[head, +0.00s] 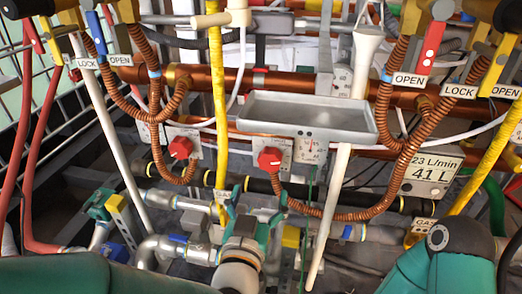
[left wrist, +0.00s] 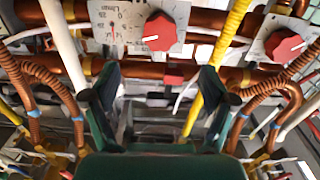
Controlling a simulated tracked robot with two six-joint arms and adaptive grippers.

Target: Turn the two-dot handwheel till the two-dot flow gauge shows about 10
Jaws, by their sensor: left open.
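Two red handwheels sit on pale plates behind the pipes, the left one (head: 181,148) and the right one (head: 270,160). A small gauge plate (head: 308,150) is just right of the right handwheel. My left gripper (head: 258,196) is open and empty, in front of and below the right handwheel, apart from it. In the left wrist view, upside down, the open fingers (left wrist: 155,82) point towards that handwheel (left wrist: 160,30) and its gauge plate (left wrist: 118,24). The other handwheel (left wrist: 285,45) is at the right there. My right gripper is not seen.
A grey tray (head: 306,117) juts out above the right handwheel. A yellow hose (head: 219,85) hangs between the handwheels. A white rod (head: 333,200) and coiled copper hoses (head: 398,160) are to the right. Valves and pipes crowd the area below.

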